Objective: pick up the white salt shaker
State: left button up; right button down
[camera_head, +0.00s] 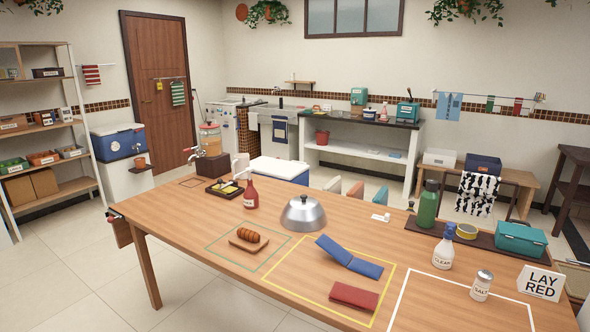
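The white salt shaker (481,286) stands upright on the wooden table (170,220) at the front right, with a grey metal-looking cap and dark lettering on its side. It is inside the white outlined rectangle on the table top, near its right side. Neither of my grippers shows in the head view.
A teal box (521,238) and green bottle (427,204) stand behind. Blue (349,257) and red (353,296) folded cloths lie left.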

aim_at(479, 290)
jog(key=z, duration=1.25)
